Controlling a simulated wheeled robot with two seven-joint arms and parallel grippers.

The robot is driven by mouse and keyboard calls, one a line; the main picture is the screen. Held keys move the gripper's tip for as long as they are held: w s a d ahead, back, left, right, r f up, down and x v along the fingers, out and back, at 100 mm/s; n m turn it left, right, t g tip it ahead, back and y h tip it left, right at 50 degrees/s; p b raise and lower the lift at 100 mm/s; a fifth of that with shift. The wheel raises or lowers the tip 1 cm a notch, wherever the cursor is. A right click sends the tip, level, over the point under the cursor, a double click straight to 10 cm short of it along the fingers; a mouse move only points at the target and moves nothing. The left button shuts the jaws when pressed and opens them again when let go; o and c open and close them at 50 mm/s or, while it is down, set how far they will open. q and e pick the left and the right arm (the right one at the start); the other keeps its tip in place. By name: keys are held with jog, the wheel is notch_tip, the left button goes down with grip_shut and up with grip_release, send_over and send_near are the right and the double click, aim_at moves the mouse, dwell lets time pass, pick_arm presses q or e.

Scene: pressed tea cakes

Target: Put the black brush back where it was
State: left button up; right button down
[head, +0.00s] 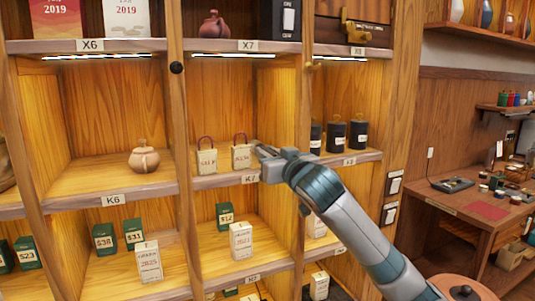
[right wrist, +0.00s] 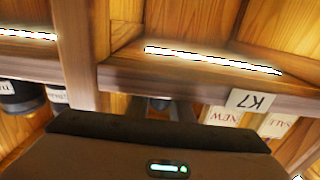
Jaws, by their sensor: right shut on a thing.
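My right gripper (head: 262,150) reaches in from the lower right to the front of the shelf labelled K7, just right of the NEW bag. In the right wrist view the gripper (right wrist: 166,108) is shut on a small dark thing (right wrist: 158,103) between its fingers. This fits the black brush, but most of it is hidden and its shape cannot be made out. No brush shows clearly in the head view. My left gripper is not in view.
A SALE bag (head: 207,161) and the NEW bag (head: 242,157) stand on the K7 shelf. Black canisters (head: 335,136) stand in the compartment to the right, past a wooden divider. A clay teapot (head: 144,157) sits on K6. Green and white boxes stand below.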

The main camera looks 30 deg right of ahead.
jog(key=shift+f, duration=0.15)
jog(key=c, duration=1.6)
grip_release()
jog(key=shift+o, duration=0.2)
jog(key=shift+s, duration=0.1)
jog(key=s+b, duration=0.3)
jog(key=s, duration=0.9)
jog(key=shift+a, duration=0.35)
jog(key=shift+w, duration=0.1)
